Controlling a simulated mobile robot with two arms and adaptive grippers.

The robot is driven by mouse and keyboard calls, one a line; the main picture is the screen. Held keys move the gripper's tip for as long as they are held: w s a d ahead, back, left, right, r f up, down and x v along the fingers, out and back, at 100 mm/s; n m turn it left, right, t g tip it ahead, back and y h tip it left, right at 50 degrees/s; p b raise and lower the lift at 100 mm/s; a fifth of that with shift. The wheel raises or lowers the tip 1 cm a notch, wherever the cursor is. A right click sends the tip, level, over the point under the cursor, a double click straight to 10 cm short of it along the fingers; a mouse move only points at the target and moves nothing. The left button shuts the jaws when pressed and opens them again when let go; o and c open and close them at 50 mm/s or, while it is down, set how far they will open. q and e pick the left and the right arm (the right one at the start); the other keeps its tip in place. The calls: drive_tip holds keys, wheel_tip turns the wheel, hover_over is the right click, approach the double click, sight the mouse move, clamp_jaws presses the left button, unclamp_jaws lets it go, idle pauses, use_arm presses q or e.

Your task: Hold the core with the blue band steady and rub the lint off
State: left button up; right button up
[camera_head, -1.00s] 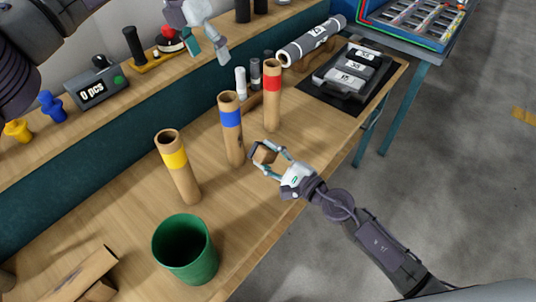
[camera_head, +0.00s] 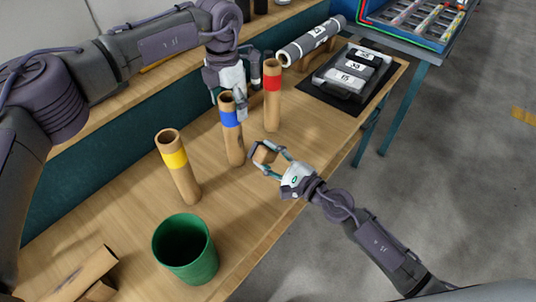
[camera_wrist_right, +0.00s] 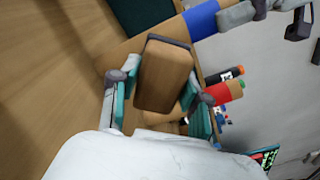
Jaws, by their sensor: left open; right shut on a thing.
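The core with the blue band (camera_head: 232,143) stands upright on the bench between the yellow-banded and red-banded cores. Its blue band also shows at the top of the right wrist view (camera_wrist_right: 201,19). My left gripper (camera_head: 230,99) is open at the top of this core, with its fingers on either side of it; I cannot tell if they touch. My right gripper (camera_head: 267,160) is shut on a wooden block with a dark layer on one face (camera_wrist_right: 165,75), held beside the core, apart from it in the head view. No lint can be made out.
The yellow-banded core (camera_head: 179,168) and red-banded core (camera_head: 272,98) stand on either side. A green bin (camera_head: 186,250) is near the front. A black tray (camera_head: 350,73) and a grey roll (camera_head: 311,41) lie at the back right.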

use_arm(q)
drive_tip(key=shift+f, duration=1.55)
drive_tip(key=c, duration=1.2)
